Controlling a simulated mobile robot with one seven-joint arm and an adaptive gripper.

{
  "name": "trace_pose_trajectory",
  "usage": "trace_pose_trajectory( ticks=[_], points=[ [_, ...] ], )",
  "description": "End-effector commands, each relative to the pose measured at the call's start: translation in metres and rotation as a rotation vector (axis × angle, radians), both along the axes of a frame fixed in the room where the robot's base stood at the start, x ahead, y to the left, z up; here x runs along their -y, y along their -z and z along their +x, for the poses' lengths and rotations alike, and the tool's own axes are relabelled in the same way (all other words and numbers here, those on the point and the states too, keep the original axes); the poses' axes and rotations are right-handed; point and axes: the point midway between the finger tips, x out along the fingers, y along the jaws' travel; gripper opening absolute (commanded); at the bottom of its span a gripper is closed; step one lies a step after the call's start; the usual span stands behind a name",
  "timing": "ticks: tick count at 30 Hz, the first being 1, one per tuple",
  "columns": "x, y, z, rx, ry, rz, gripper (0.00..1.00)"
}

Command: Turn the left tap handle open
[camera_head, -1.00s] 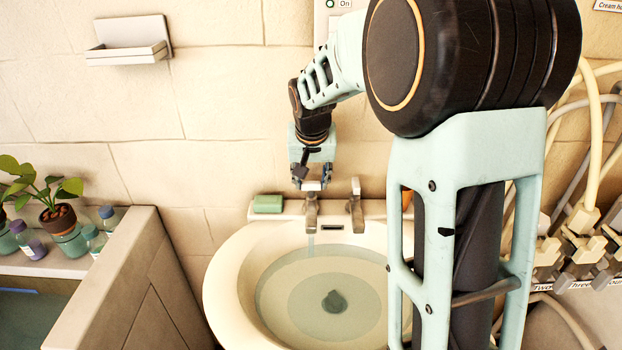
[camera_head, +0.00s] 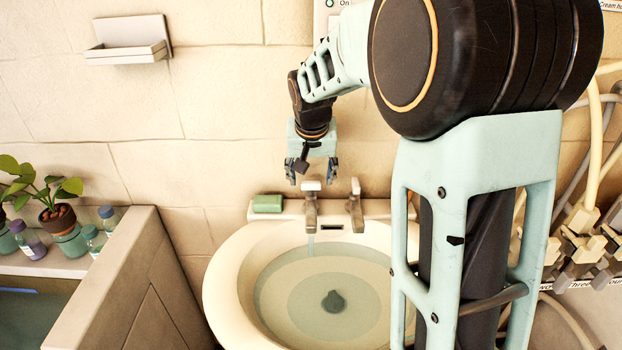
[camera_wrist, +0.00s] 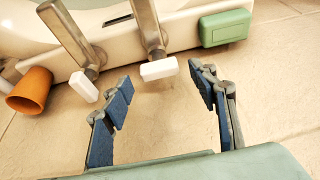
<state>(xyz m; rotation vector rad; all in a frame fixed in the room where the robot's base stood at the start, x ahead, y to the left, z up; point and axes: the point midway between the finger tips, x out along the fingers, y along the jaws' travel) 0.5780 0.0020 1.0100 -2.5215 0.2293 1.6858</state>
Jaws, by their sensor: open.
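The left tap (camera_head: 311,212) stands on the back rim of the basin, with a pale handle (camera_head: 311,186) on top. A thin stream of water (camera_head: 311,245) falls from its spout. In the wrist view, turned round, this tap (camera_wrist: 147,22) and its white handle (camera_wrist: 158,69) show near the middle. My gripper (camera_head: 311,172) is open and empty just above and behind the handle. In the wrist view my gripper's fingers (camera_wrist: 161,74) stand wide on either side of the handle, apart from it. The right tap (camera_head: 355,208) stands beside it.
A green soap bar (camera_head: 267,203) lies on the rim left of the taps. An orange cup (camera_wrist: 30,90) is beyond the right tap. The basin (camera_head: 232,265) holds water. The tiled wall (camera_head: 230,150) is close behind my gripper.

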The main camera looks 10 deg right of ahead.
Motion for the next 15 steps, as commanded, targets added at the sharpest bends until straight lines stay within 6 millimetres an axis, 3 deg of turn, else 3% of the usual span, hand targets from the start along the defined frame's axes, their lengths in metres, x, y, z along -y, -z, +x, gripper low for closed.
trace_pose_trajectory(
  ticks=[9, 15],
  points=[
    [-0.005, -0.064, -0.025, 0.006, -0.001, 0.001, 0.54],
    [-0.007, -0.09, -0.036, 0.003, -0.002, 0.0, 0.54]
  ],
)
